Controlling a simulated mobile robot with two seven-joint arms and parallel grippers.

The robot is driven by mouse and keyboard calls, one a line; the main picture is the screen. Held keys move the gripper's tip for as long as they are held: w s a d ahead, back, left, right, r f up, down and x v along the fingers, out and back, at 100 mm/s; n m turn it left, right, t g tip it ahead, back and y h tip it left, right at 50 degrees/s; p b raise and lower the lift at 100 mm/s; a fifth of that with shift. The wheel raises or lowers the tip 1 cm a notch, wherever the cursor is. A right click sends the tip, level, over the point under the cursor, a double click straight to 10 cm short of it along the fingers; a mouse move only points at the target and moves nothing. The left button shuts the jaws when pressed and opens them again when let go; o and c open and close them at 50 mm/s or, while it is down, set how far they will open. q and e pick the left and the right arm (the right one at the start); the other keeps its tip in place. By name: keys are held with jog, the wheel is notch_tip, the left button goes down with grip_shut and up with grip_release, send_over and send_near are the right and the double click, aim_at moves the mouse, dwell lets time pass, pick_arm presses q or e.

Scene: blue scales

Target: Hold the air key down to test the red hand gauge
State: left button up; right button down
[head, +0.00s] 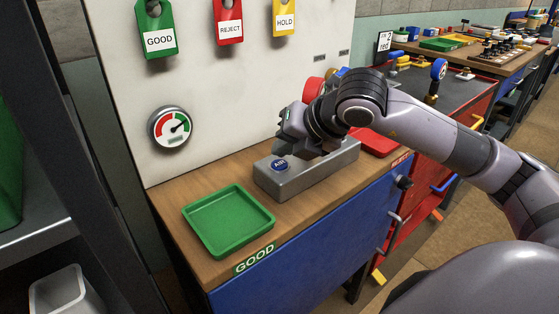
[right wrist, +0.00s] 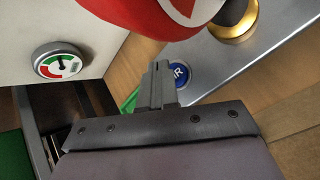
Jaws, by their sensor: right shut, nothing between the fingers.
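The blue AIR key (head: 281,166) is on top of a grey metal box on the bench; part of it shows in the right wrist view (right wrist: 179,76) beside my fingers. My right gripper (head: 284,146) is over the box just behind the key; its fingers are shut and empty in the right wrist view (right wrist: 159,72). I cannot tell whether they touch the key. The red hand gauge (right wrist: 150,14) fills the top of the wrist view beside a brass fitting (right wrist: 235,22); its red body (head: 313,90) is partly hidden behind my arm in the head view. My left gripper is out of view.
A round wall gauge (head: 171,128) has its needle towards the upper right. A green tray (head: 228,220) stands by the GOOD label, and a red tray (head: 378,144) lies right of the box. GOOD, REJECT and HOLD tags hang on the white panel.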

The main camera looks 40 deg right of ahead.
aim_at(284, 165)
jog(key=shift+r, duration=0.15)
jog(key=shift+r+p, duration=1.55)
jog(key=shift+r, duration=0.9)
jog(key=shift+f, duration=0.1)
